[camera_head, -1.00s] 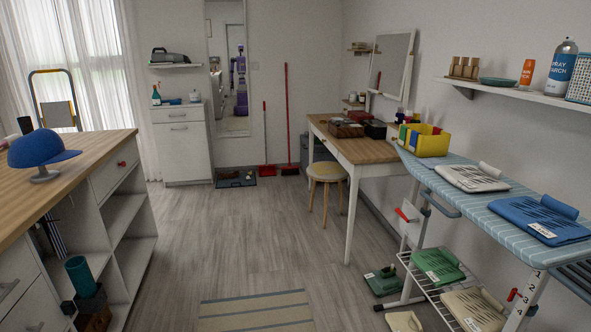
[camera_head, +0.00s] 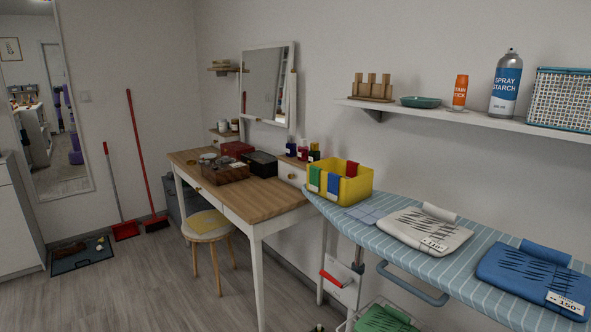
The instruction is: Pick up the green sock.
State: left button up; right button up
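A yellow bin (camera_head: 357,188) stands on the far end of the striped ironing board (camera_head: 395,249). A small green cloth piece (camera_head: 314,178) hangs over the bin's near side at its left end; it may be the green sock, but it is too small to be sure. A blue piece (camera_head: 333,183) hangs beside it, and a red piece (camera_head: 351,169) shows at the back rim. A larger green folded item (camera_head: 384,319) lies low under the board, cut by the bottom edge. Neither of my grippers is in view.
A wooden desk (camera_head: 252,201) with boxes and a stool (camera_head: 208,225) stand left of the board. A grey folded cloth (camera_head: 425,230) and a blue one (camera_head: 537,277) lie on the board. A wall shelf (camera_head: 440,112) overhangs it.

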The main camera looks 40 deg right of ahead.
aim_at(313, 186)
jog(key=i+z, duration=0.35)
jog(key=i+j+z, duration=0.2)
jog(key=i+z, duration=0.15)
jog(key=i+j+z, duration=0.35)
jog(key=i, duration=0.15)
